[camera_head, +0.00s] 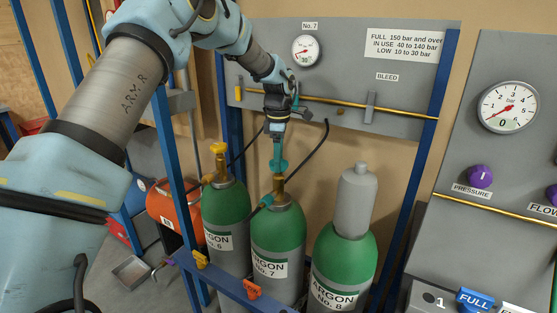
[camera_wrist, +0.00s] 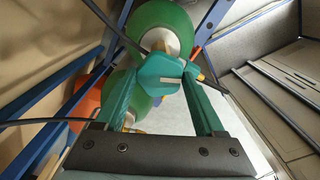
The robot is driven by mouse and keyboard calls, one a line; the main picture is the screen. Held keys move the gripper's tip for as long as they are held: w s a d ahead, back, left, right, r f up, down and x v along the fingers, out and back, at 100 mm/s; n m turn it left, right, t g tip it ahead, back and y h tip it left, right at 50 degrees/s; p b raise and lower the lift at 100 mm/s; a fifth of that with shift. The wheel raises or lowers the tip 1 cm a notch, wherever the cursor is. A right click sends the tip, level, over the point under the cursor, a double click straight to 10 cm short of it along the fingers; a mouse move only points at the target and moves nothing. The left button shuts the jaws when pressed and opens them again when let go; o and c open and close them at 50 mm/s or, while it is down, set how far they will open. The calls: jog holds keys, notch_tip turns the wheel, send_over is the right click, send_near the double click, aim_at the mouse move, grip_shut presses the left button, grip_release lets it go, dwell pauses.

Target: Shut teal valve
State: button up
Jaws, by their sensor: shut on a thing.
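The teal valve (camera_wrist: 160,72) is a flat-sided handle on top of the green argon cylinder No. 7 (camera_head: 278,232). In the wrist view it fills the gap between my two teal-green fingers. My gripper (camera_head: 278,163) points straight down over this cylinder and is shut on the valve. In the head view the fingers and the handle are of like colour and hard to tell apart. The brass neck (camera_head: 281,187) shows just below.
Cylinder No. 6 (camera_head: 226,212) with a yellow valve stands close on the left, and capped No. 8 (camera_head: 345,260) on the right. Dark hoses (camera_head: 308,150) run beside my gripper. Blue rack posts (camera_head: 174,175) flank it. A panel with gauge No. 7 (camera_head: 305,50) stands behind.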

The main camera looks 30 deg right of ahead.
jog(key=m+b, duration=0.1)
jog(key=m, duration=0.5)
jog(key=shift+b, duration=0.3)
jog(key=m, duration=0.5)
jog(key=shift+m+b, duration=0.3)
jog(key=m, duration=1.1)
jog(key=shift+m, duration=0.3)
jog(key=o, duration=1.3)
jog(key=shift+o, duration=0.2)
notch_tip(320, 180, up, 11)
jog(key=b, duration=0.3)
